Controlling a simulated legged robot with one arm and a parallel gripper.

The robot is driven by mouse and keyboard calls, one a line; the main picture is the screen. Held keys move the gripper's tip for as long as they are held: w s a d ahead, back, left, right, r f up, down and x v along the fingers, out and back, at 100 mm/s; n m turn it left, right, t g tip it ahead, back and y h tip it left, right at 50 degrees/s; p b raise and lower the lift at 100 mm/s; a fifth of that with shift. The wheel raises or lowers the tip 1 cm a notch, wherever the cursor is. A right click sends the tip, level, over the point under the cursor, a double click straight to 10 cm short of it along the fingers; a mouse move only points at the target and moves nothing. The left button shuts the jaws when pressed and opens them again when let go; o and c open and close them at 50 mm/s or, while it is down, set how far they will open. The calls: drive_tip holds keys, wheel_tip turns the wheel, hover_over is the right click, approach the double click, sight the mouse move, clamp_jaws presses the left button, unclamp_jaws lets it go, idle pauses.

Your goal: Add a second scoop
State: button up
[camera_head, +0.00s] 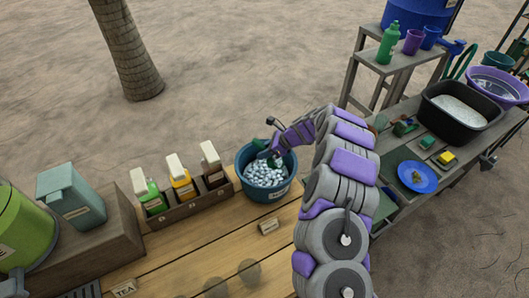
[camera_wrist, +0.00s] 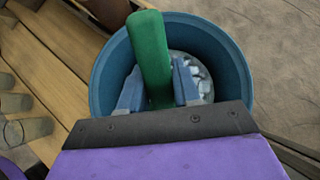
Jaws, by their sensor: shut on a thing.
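My gripper (camera_wrist: 158,92) is shut on the green handle of a scoop (camera_wrist: 149,50). The scoop's head is hidden from me. The gripper is over the blue bucket (camera_head: 279,193), with the fingertips inside its rim. The bucket holds many small pale, shiny pieces (camera_head: 264,173); they also show in the wrist view (camera_wrist: 200,72). I cannot tell whether the scoop holds any of them.
Three bottles with pale tops (camera_head: 180,178) stand in a wooden rack left of the bucket. A teal canister (camera_head: 72,195) and a green dispenser (camera_head: 24,230) are farther left. A small label block (camera_head: 269,227) sits before the bucket. A side table holds a black basin (camera_head: 460,112).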

sight(259, 142)
wheel_tip(259, 142, up, 2)
drive_tip(key=shift+p, duration=0.65)
drive_tip(key=shift+a+p, duration=0.15)
drive_tip(key=shift+p, duration=0.75)
drive_tip(key=shift+r+h+p, duration=0.15)
drive_tip(key=shift+h+p, duration=0.15)
drive_tip(key=shift+p, duration=0.05)
drive_tip(key=shift+a+r+h+p, duration=0.25)
drive_tip(key=shift+h+p, duration=0.15)
drive_tip(key=shift+p, duration=0.85)
drive_tip(key=p, duration=0.3)
drive_tip(key=shift+a+r+h, duration=0.15)
drive_tip(key=shift+h, duration=0.15)
drive_tip(key=shift+a+r+p, duration=0.15)
drive_tip(key=shift+r+p, duration=0.05)
drive_tip(key=shift+p, duration=0.8)
drive_tip(key=shift+w+r+h+p, duration=0.1)
drive_tip(key=shift+h+p, duration=0.3)
drive_tip(key=shift+p, duration=0.45)
drive_tip(key=p, duration=0.3)
drive_tip(key=shift+w+a+r+g+h, duration=0.1)
drive_tip(key=shift+a+r+g+h, duration=0.1)
drive_tip(key=shift+r+g+h, duration=0.1)
drive_tip(key=p, duration=0.2)
drive_tip(key=shift+a+h+p, duration=0.15)
drive_tip(key=shift+h+p, duration=0.15)
drive_tip(key=shift+p, duration=0.05)
